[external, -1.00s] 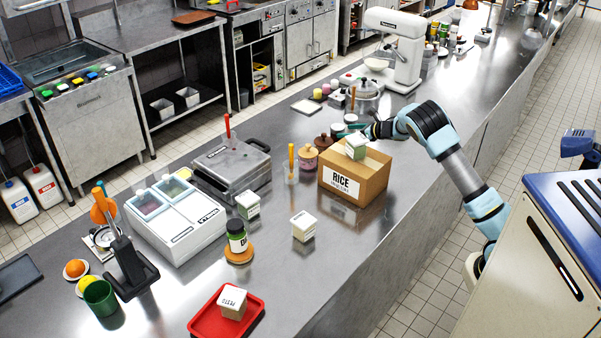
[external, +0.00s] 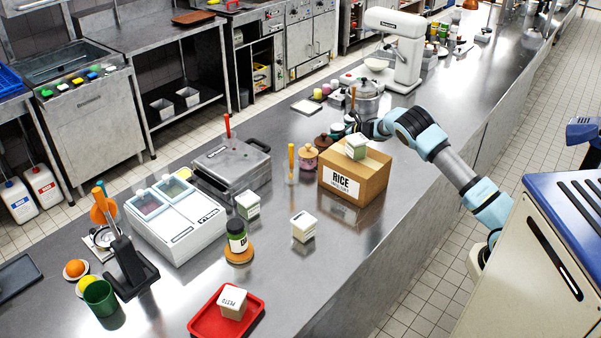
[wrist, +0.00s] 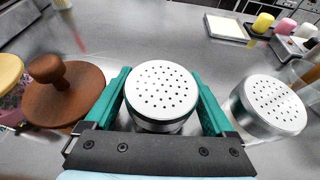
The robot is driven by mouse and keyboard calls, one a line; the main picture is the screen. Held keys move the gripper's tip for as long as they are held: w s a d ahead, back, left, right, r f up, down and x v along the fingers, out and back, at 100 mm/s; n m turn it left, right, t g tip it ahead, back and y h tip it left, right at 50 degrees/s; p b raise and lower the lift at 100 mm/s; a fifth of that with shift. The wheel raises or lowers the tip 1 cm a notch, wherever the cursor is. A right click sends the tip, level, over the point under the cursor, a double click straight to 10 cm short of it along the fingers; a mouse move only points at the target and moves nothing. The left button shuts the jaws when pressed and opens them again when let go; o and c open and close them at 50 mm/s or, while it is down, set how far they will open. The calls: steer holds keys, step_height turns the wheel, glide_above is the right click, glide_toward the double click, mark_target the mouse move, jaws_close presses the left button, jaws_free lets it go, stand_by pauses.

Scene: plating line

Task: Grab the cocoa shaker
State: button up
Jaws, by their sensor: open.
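In the wrist view, a round shaker with a white perforated lid (wrist: 161,84) stands upright between the green fingers of my gripper (wrist: 160,76). The gripper is open, with one finger on each side of the shaker. I cannot tell whether either finger touches it. A second, similar shaker (wrist: 270,105) with a metal body stands just outside the right finger. No label shows on either, so I cannot tell which holds cocoa. In the external view, a white shaker lid (external: 337,129) shows beside my gripper, which is partly hidden behind the rice box.
A brown wooden lid with a knob (wrist: 62,92) is close to the left finger. The cardboard rice box (external: 376,185), with a small carton (external: 356,149) on top, stands in front of my gripper. A pale board (wrist: 227,28) lies farther back. Bare counter lies beyond the shakers.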

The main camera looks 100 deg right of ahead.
steer(key=c, duration=1.3)
